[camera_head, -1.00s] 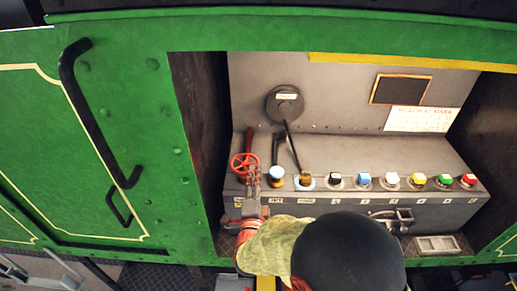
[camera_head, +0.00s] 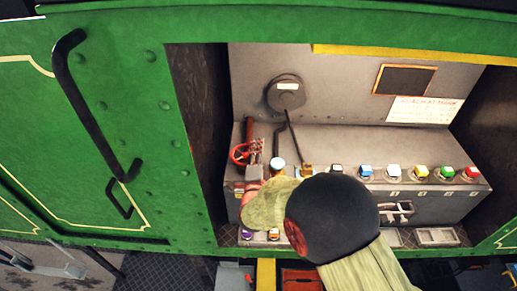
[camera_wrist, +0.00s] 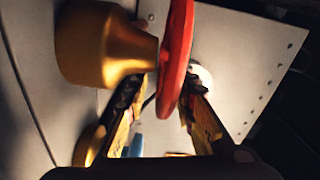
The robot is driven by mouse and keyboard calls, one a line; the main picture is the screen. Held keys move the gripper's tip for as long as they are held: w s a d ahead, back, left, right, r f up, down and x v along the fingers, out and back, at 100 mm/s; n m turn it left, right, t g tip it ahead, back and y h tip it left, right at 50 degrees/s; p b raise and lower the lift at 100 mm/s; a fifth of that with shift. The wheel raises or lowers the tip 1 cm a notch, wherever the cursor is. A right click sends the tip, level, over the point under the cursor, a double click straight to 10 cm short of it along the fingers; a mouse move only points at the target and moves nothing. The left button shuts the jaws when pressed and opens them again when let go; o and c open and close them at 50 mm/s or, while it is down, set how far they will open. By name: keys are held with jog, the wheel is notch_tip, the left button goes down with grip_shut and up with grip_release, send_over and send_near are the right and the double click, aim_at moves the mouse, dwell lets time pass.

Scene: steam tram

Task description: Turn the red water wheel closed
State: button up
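The red water wheel (camera_head: 239,154) is at the left end of the grey control panel in the head view. In the wrist view the wheel (camera_wrist: 177,50) shows nearly edge-on, beside a brass cone-shaped fitting (camera_wrist: 100,45). My gripper (camera_wrist: 160,90) is open, with its two fingers apart. The lower part of the wheel's rim reaches between the fingers, nearer the right finger. I cannot tell whether either finger touches it. In the head view my arm hides the gripper's body, and the fingers are too small to read clearly.
A row of coloured buttons, such as the green one (camera_head: 447,172), runs along the panel. The green side wall (camera_head: 180,150) bounds the opening on the left.

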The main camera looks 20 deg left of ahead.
jog(key=c, duration=0.3)
jog(key=shift+c, duration=1.4)
grip_shut()
jog(key=shift+s+f, duration=0.1)
jog(key=shift+f, duration=0.1)
